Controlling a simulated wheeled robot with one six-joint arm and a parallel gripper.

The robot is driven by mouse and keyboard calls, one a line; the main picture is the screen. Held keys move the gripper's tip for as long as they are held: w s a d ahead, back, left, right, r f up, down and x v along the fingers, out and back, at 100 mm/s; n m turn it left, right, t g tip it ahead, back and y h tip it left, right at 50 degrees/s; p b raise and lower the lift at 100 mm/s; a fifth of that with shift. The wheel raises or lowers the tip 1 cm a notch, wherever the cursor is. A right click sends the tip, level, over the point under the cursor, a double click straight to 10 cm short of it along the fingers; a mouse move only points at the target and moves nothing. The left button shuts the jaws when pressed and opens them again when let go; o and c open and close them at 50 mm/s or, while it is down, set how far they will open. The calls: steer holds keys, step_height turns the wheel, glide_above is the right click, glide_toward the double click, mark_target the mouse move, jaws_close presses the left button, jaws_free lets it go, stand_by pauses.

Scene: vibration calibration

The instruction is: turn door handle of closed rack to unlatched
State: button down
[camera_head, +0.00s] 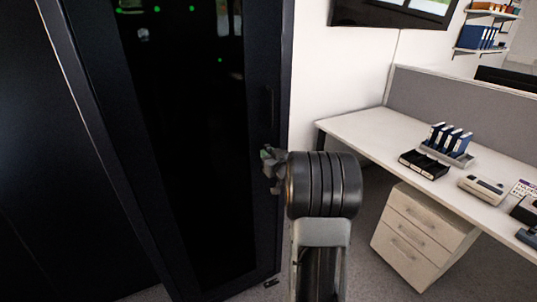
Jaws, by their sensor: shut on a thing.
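The closed rack (180,160) is a tall black cabinet at the left, with a dark glass door that sits flush in its frame. Its door handle (268,105) is a dark, narrow upright piece near the right edge of the door, hard to see against the black frame. My gripper (268,168) is at the door's right edge, at the lower part of the handle, and is shut on it. My own wrist hides part of the gripper, and the exact contact and the handle's angle are hard to make out.
A white desk (375,130) with a grey divider (450,105) stands to the right. A drawer unit (418,235) is under it. A black tray (424,165), blue binders (450,140) and small devices lie on the desk. Grey floor is open between rack and drawers.

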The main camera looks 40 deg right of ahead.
stand_by(0.6)
steer(key=c, duration=1)
jaws_free()
steer(key=shift+o, duration=0.2)
steer(key=shift+s, duration=0.15)
steer(key=s+a, duration=0.2)
steer(key=s, duration=1.1)
steer(key=shift+s, duration=0.25)
